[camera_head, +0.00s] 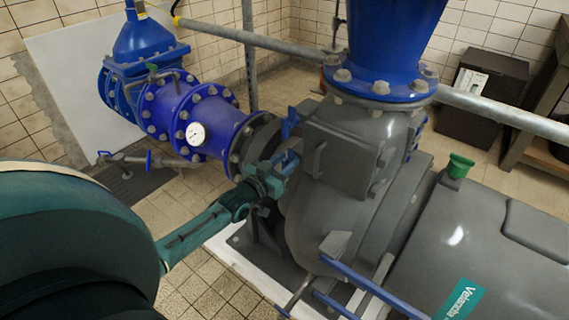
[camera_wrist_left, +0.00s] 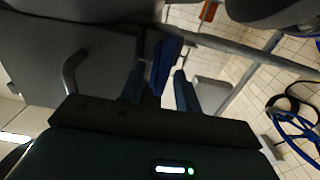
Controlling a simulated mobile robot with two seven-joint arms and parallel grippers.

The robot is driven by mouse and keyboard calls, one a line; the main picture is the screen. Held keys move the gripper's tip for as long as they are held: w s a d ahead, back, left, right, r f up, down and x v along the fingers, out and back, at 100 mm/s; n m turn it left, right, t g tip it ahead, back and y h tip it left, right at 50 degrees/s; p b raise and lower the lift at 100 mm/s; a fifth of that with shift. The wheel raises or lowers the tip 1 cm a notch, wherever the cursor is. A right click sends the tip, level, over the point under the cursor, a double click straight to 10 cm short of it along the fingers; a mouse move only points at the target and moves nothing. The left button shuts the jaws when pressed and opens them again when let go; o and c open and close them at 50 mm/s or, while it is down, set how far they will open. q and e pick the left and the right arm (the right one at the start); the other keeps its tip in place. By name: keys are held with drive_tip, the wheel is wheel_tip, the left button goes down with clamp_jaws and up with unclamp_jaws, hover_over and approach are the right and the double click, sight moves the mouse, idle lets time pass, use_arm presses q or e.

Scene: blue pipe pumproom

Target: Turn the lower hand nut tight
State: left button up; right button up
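The lower hand nut is blue; it shows at the left edge of the grey pump cover (camera_head: 345,158) in the head view (camera_head: 292,159). In the left wrist view the hand nut (camera_wrist_left: 164,64) stands between the fingers of my left gripper (camera_wrist_left: 160,92). The fingers are apart, one on each side of the nut; I cannot tell whether either touches it. In the head view my left gripper (camera_head: 278,172) reaches in from the left and partly hides the nut. Another blue hand nut (camera_head: 289,122) sits higher on the same cover edge. My right gripper is not in view.
The cover's handle (camera_head: 319,159) is close to the right of the gripper. A blue pipe with a gauge (camera_head: 196,134) and a bolted flange lies to the left. A blue vertical pipe (camera_head: 385,35) rises above the pump. Open tiled floor (camera_head: 205,290) is at the lower left.

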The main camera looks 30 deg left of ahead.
use_arm(q)
clamp_jaws()
